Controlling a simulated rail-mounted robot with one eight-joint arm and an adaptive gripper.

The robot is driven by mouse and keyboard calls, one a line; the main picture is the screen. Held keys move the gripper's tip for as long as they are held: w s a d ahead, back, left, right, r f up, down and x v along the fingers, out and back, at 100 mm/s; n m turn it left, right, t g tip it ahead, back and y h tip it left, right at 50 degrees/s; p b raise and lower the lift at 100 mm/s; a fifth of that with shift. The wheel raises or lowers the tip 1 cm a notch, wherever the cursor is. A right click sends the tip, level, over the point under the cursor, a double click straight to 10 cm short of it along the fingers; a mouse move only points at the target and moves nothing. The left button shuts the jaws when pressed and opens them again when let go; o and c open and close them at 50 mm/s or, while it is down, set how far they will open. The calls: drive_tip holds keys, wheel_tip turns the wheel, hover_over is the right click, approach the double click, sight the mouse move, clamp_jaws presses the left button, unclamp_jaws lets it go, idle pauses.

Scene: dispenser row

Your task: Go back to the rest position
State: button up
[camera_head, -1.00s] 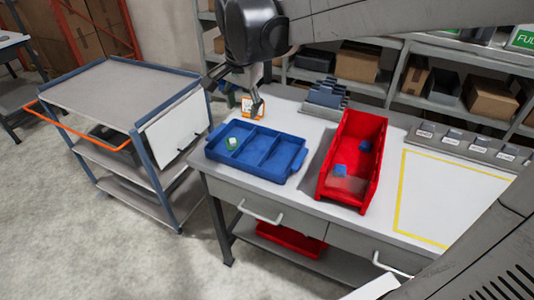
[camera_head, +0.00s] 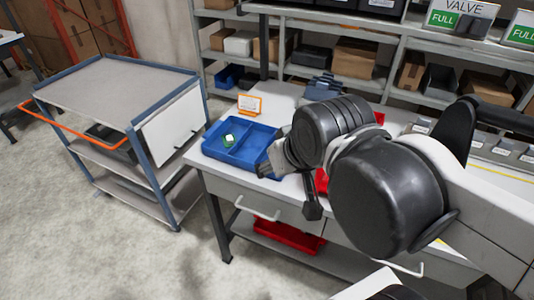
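My gripper (camera_head: 287,187) is in front of the workbench's front edge, at the right end of the blue tray. Its fingers are small and seen from the side, so I cannot tell whether they are open or shut. My arm comes in from the right and hides most of the red bin (camera_head: 321,181). The blue divided tray (camera_head: 215,150) lies on the bench, its right part covered by the gripper. A small green and white item (camera_head: 229,139) lies in its left compartment.
An orange-framed card (camera_head: 249,104) stands behind the tray on the workbench (camera_head: 225,182). A grey cart (camera_head: 115,88) with an orange handle stands at left. Shelves with boxes (camera_head: 355,58) line the back. Labelled dispensers (camera_head: 502,150) stand at right. Floor in front is clear.

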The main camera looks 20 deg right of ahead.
drive_tip(key=shift+f, duration=0.1)
wheel_tip(320, 180, down, 2)
drive_tip(key=shift+f+b, duration=0.1)
drive_tip(key=shift+b, duration=1)
drive_tip(key=shift+c, duration=0.5)
